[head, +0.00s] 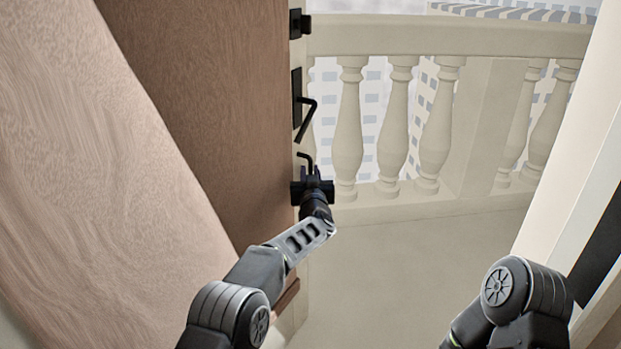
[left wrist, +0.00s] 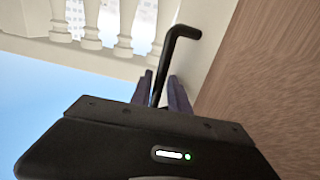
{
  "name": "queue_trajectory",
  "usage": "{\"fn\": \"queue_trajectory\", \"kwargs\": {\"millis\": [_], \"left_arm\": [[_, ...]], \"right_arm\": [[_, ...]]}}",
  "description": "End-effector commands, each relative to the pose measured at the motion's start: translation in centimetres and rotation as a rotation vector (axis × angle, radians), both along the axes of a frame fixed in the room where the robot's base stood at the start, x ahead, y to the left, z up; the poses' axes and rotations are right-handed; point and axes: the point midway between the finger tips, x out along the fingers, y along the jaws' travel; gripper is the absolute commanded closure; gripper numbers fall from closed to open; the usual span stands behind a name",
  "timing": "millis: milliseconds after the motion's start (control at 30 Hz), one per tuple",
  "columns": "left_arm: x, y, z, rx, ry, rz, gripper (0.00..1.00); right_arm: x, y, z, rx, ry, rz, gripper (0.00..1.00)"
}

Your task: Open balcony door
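The balcony door (head: 215,90) is a brown wooden panel at left centre in the head view. It stands open, with the balcony showing beyond its edge. In the left wrist view the black lever (left wrist: 177,50) runs down between the two fingers of my left gripper (left wrist: 163,95). The fingers are close to the lever on both sides; contact is unclear. My right arm shows at lower right, but its gripper is out of view.
A stone balustrade (head: 400,37) closes off the balcony, with buildings behind. The pale balcony floor (head: 420,260) is clear between the door and a white frame (head: 580,170) at right. A lighter wooden panel (head: 80,190) fills the near left.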

Motion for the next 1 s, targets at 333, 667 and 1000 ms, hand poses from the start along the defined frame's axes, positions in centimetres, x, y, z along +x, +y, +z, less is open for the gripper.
{"fn": "queue_trajectory", "kwargs": {"millis": [333, 667, 1000], "left_arm": [[-2.2, -0.1, 0.2, 0.002, 0.0, -0.001, 0.78], [-6.4, -0.4, 0.0, 0.001, 0.003, -0.002, 0.78], [-7.8, -0.4, -0.1, 0.001, 0.001, -0.001, 0.78]], "right_arm": [[0.0, 0.0, 0.0, 0.0, 0.0, 0.0, 0.64], [0.0, 0.0, 0.2, 0.0, 0.0, 0.0, 0.64], [0.0, 0.0, 0.2, 0.0, 0.0, 0.0, 0.64]]}}
